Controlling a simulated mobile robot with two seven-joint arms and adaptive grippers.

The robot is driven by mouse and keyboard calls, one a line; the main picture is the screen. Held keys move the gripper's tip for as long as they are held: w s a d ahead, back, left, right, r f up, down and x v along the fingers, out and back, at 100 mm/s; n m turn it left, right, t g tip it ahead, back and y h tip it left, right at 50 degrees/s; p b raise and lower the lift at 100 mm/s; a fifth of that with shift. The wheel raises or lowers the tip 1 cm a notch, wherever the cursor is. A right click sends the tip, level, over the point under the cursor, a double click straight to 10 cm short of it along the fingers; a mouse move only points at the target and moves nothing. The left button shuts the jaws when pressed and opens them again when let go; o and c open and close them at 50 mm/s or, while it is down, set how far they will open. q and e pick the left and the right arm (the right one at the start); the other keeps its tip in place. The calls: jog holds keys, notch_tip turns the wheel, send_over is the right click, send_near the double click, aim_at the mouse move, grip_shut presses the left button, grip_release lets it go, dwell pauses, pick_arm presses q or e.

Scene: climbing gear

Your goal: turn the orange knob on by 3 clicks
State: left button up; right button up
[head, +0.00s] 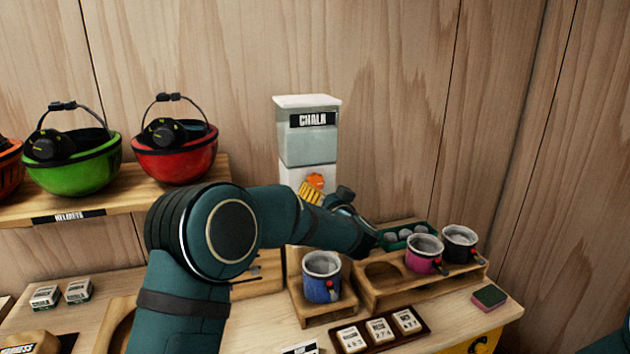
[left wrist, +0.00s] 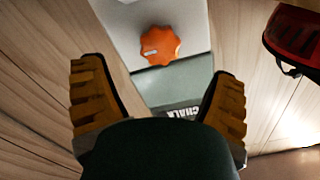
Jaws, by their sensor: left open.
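The orange knob (head: 316,180) is on the white front of the chalk dispenser (head: 308,144), below its clear CHALK-labelled hopper. In the head view, a yellow finger of my left gripper (head: 312,192) hides part of the knob. In the left wrist view the lobed knob (left wrist: 159,45) shows whole, with a pale mark on its left side. My left gripper (left wrist: 160,72) is open, with its two ridged yellow fingers spread wide to either side of the knob and nothing between them. I see no contact with the knob. My right gripper is not in view.
A blue chalk bag (head: 321,277) stands below the dispenser. Pink (head: 424,254) and black (head: 459,243) bags sit in a wooden rack to the right. A red helmet (head: 175,150) and a green one (head: 72,160) are on the left shelf.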

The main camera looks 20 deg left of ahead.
aim_at(316, 185)
pick_arm(q)
jog(key=p+x, duration=0.1)
jog(key=x, duration=0.6)
jog(key=shift+p, duration=0.3)
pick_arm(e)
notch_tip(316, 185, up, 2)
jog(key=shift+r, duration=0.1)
pick_arm(q)
jog(key=c, duration=1.2)
jog(key=shift+f+m+b, duration=0.15)
jog(key=shift+m+b, duration=0.15)
jog(key=shift+b, duration=0.45)
jog(key=m+b, duration=0.5)
jog(key=b, duration=0.3)
jog(key=shift+s+d, duration=0.1)
jog(key=m+b, duration=0.2)
jog(key=m, duration=0.5)
jog(key=shift+m+b, duration=0.3)
jog(key=shift+b, duration=0.1)
jog(key=shift+m, duration=2.3)
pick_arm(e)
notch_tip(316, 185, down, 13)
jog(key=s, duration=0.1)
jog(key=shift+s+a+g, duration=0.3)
